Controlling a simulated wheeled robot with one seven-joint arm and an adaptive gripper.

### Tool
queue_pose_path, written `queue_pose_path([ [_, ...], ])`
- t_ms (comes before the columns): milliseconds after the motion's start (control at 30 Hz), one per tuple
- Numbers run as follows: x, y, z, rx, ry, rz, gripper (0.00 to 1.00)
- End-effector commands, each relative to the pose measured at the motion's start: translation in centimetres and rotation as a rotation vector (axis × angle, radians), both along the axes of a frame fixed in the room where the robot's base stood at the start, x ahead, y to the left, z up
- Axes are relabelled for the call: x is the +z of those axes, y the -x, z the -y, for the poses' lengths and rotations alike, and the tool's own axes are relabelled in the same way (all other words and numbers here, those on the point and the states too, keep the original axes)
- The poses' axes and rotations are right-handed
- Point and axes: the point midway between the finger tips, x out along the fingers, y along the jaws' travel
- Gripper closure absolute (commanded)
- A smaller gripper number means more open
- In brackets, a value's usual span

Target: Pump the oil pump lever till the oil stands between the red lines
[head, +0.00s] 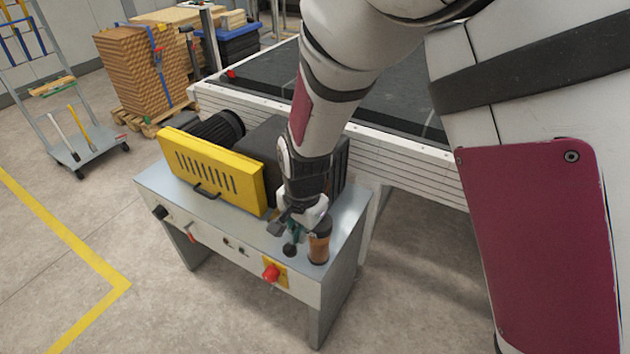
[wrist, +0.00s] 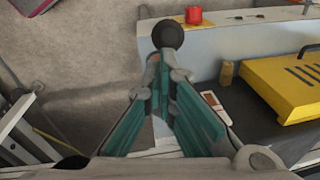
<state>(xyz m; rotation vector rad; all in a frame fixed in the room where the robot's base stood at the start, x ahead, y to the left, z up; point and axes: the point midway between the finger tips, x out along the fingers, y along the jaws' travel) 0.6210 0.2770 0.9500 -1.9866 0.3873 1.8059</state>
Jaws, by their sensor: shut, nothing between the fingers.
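The pump lever's black ball knob (head: 290,249) shows in the head view at the front right of the grey machine cabinet. In the wrist view the knob (wrist: 168,34) is just beyond my fingertips. My gripper (head: 297,222) points down at it, and in the wrist view its teal-padded fingers (wrist: 165,75) come together, shut and empty. I cannot tell whether the fingertips touch the knob. The oil reservoir (head: 318,246), a brown-amber cylinder, stands right of the lever. Its red lines and oil level are too small to make out, and the gripper partly hides its top.
A red knob on a yellow plate (head: 271,272) is on the cabinet front (head: 230,262). A yellow slotted guard (head: 212,172) stands on the cabinet behind and left of the gripper. Floor in front is clear.

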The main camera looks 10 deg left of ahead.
Motion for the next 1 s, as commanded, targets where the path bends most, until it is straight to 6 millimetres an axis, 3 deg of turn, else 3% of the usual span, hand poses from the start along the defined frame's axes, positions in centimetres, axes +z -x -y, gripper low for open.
queue_pose_path([
  [600, -5.9, 1.4, -0.8, 0.0, 0.001, -0.005, 1.0],
  [1000, -7.3, 1.4, -0.8, 0.002, 0.001, -0.003, 1.0],
])
